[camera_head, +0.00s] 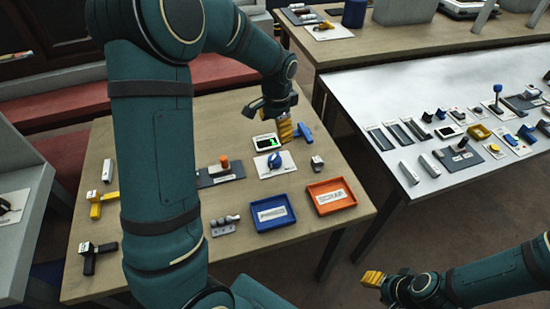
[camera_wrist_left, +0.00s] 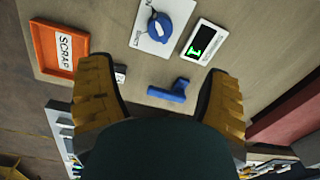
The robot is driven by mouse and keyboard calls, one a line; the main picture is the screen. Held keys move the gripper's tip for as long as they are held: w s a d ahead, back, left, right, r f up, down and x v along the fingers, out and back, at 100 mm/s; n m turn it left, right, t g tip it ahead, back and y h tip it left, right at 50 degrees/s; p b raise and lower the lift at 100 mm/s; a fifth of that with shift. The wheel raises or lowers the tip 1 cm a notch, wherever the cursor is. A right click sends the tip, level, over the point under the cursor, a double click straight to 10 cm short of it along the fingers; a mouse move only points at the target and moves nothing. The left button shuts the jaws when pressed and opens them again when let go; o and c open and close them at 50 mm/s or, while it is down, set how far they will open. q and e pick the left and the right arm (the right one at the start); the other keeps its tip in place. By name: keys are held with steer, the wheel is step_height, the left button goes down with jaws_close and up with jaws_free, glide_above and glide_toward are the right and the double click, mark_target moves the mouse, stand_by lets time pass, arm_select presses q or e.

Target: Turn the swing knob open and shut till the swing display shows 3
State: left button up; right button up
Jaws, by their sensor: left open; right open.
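A blue knob (camera_head: 275,160) stands on a white plate beside a small display (camera_head: 266,143) with a lit green figure, which I cannot read surely. In the left wrist view the knob (camera_wrist_left: 160,27) and the display (camera_wrist_left: 201,42) are at the top, beyond my fingertips. The knob's label is too small to read. My left gripper (camera_head: 286,129) is above the table, just behind the knob and beside the display. In the wrist view its yellow fingers are spread apart with nothing between them held. My right gripper (camera_head: 373,279) is open and empty at the lower right, away from the table.
A blue T-shaped piece (camera_head: 303,132) lies close to my left gripper; it also shows between the fingers in the wrist view (camera_wrist_left: 169,92). A blue tray (camera_head: 271,225) and an orange SCRAP tray (camera_head: 354,206) sit in front. A plate with an orange knob (camera_head: 224,161) is left.

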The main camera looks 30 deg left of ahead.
mark_target(274, 157)
arm_select(q)
steer(key=f+b, duration=0.1)
steer(key=f, duration=0.4)
steer(key=f+b, duration=0.1)
steer(key=f, duration=0.3)
steer(key=f+b, duration=0.1)
steer(key=f, duration=0.4)
steer(key=shift+w+a+f, duration=0.1)
steer(key=shift+a+f, duration=0.2)
steer(key=c, duration=1.2)
